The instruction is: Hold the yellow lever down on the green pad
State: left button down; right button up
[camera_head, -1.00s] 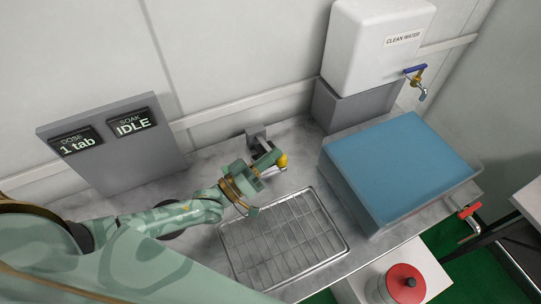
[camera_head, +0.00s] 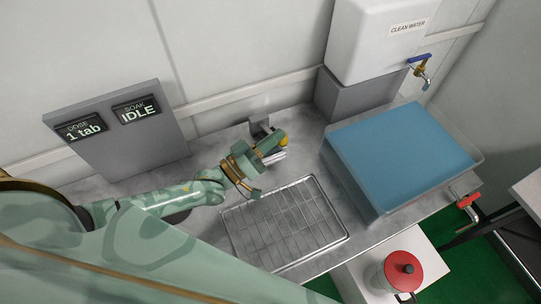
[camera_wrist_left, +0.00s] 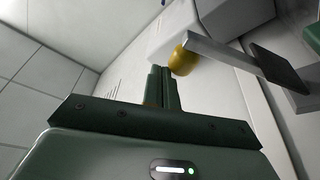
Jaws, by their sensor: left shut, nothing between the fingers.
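The yellow lever (camera_head: 284,137) shows as a small rounded yellow end at the back of the counter, in front of the wall. In the left wrist view its yellow end (camera_wrist_left: 182,61) lies just beyond and right of my fingertips, beside a grey bar. My left gripper (camera_head: 270,146) is shut and empty, with its fingers at the lever; the wrist view shows the closed fingers (camera_wrist_left: 163,85) too. I cannot tell whether they touch it. I cannot make out the green pad. My right gripper is not in view.
A wire rack (camera_head: 285,228) lies on the counter in front of the gripper. A grey panel (camera_head: 125,148) reads "1 tab" and "IDLE". A red-lidded pot (camera_head: 402,270) stands lower right.

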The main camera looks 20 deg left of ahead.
pick_arm(q)
jog(key=s+d+r+p, duration=0.5)
jog(key=s+r, duration=0.5)
jog(key=s, duration=0.3)
jog(key=shift+r, duration=0.2)
jog(key=shift+d, duration=0.1)
